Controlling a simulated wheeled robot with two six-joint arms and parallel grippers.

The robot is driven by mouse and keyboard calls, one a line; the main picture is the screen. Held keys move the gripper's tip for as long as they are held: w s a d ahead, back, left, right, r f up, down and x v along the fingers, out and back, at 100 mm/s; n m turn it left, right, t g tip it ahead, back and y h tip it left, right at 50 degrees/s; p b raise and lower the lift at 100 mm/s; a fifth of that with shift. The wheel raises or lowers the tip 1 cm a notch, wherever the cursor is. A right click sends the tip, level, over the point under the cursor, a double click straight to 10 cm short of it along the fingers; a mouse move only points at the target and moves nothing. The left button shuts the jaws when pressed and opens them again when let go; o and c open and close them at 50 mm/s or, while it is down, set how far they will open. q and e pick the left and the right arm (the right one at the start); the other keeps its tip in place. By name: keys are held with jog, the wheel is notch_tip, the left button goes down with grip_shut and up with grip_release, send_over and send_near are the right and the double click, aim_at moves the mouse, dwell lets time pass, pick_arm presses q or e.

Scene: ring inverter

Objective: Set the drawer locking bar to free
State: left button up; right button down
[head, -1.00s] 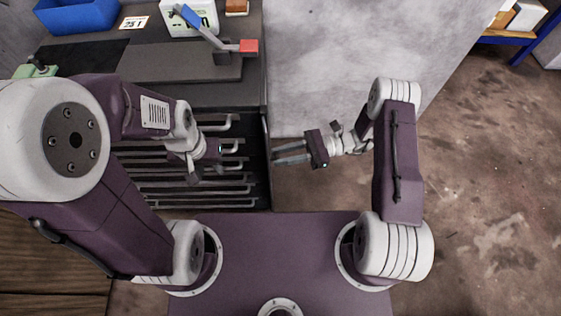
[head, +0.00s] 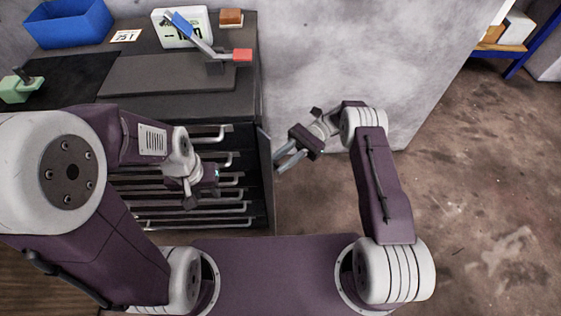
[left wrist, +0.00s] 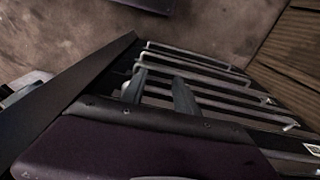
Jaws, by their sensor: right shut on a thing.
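The drawer locking bar (head: 264,180) is a tall dark plate along the right front edge of the drawer cabinet, beside several grey drawer handles (head: 231,194). It also shows as a dark slanting plate in the left wrist view (left wrist: 75,92). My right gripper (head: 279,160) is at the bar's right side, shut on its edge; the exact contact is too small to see. My left gripper is in front of the drawers in the head view. Its two fingers stand apart over the handles in the left wrist view (left wrist: 158,92), open and empty.
On the cabinet top are a lever with a red block (head: 242,55), a white display (head: 181,27), a blue bin (head: 68,24) and a green object (head: 20,86). A grey wall (head: 345,55) stands behind my right arm. Open floor (head: 480,200) lies at the right.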

dwell(0.3)
jog(key=c, duration=1.2)
grip_release()
jog(key=shift+o, duration=0.2)
